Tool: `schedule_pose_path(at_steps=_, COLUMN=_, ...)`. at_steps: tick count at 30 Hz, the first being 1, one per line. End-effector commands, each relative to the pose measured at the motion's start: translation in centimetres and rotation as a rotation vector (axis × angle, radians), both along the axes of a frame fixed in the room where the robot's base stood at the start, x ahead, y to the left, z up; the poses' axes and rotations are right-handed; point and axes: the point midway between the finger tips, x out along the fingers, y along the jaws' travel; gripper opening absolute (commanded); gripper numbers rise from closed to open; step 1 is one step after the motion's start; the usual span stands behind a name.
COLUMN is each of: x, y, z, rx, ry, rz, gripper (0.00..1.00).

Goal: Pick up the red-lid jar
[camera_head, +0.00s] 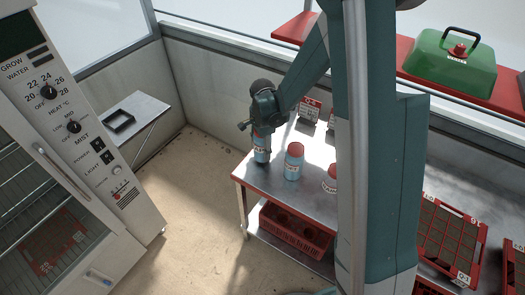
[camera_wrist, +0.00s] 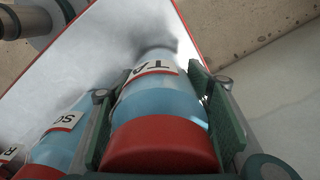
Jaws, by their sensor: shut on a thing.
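A jar with a red lid (camera_wrist: 160,145) and pale blue body is between the two green finger pads of my gripper (camera_wrist: 160,108) in the wrist view. Its label shows the letters "TA". In the head view my gripper (camera_head: 262,128) is shut around the top of this jar (camera_head: 262,150), upright at the metal table's left end; the gripper hides its lid there. I cannot tell whether its base touches the table. A second red-lid jar (camera_head: 293,163) stands just right of it, and a third (camera_head: 330,180) is partly hidden behind my arm.
The metal table (camera_head: 275,187) has a red crate (camera_head: 295,232) on its lower shelf. A control cabinet (camera_head: 85,130) stands at left, with a small side table (camera_head: 135,120) behind it. A green box (camera_head: 450,65) sits on a red shelf. Floor between cabinet and table is clear.

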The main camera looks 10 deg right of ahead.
Motion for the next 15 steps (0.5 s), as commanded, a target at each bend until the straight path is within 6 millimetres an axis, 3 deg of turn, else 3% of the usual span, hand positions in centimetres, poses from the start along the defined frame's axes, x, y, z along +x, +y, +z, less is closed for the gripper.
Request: schedule_pose_path(at_steps=15, x=0.0, y=0.0, z=6.4, rx=0.000, ry=0.000, rz=0.000, gripper=0.22)
